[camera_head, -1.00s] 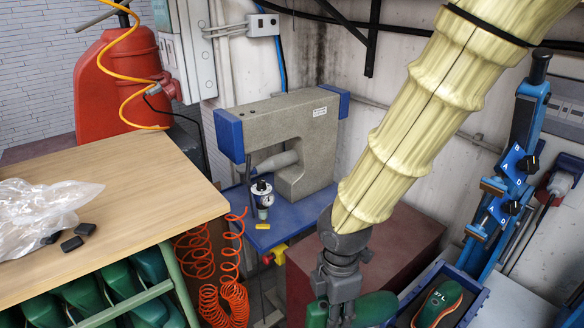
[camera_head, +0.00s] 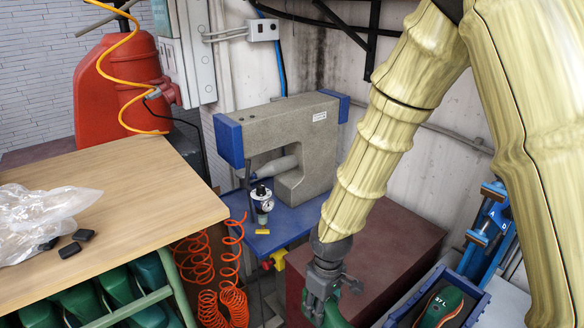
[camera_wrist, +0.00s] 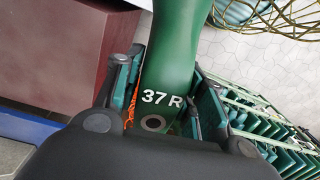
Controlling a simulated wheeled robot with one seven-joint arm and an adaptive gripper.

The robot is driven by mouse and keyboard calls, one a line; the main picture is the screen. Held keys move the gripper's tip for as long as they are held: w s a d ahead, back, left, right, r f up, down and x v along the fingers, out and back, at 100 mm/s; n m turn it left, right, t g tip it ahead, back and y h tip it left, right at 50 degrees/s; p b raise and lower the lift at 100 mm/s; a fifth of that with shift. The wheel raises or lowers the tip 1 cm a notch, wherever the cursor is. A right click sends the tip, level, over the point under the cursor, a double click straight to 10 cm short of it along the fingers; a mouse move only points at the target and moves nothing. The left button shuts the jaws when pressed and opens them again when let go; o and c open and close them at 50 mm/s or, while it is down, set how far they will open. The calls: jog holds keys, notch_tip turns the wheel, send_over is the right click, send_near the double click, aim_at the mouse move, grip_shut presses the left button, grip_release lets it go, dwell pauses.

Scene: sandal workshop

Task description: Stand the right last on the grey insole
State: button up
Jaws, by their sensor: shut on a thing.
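The right last (camera_wrist: 172,50) is green and marked "37 R". My gripper (camera_wrist: 163,105) is shut on it, with one finger on each side near the marked end. In the head view my gripper (camera_head: 318,305) is low in the middle, in front of the dark red block, and only a small green part of the last (camera_head: 335,316) shows beside it. Another green last (camera_head: 443,303), marked "37 L" with an orange edge, lies in the blue tray (camera_head: 477,306) at lower right. I cannot make out a grey insole in either view.
A wooden table (camera_head: 150,185) with a clear plastic bag (camera_head: 40,215) is at left, with several green lasts below. A grey and blue press (camera_head: 300,135) stands behind my gripper. Orange coiled hoses (camera_head: 232,300) hang between. The dark red block (camera_head: 400,235) is close by.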

jog(key=w+f+m+b, duration=0.2)
jog(key=f+m+b, duration=0.2)
jog(key=f+b, duration=0.3)
jog(key=w+f+m+b, duration=0.3)
jog(key=f+b, duration=0.5)
jog(key=f, duration=0.8)
jog(key=shift+f+m, duration=0.2)
jog(key=shift+m, duration=0.7)
jog(key=shift+s+a, duration=0.1)
dwell(0.6)
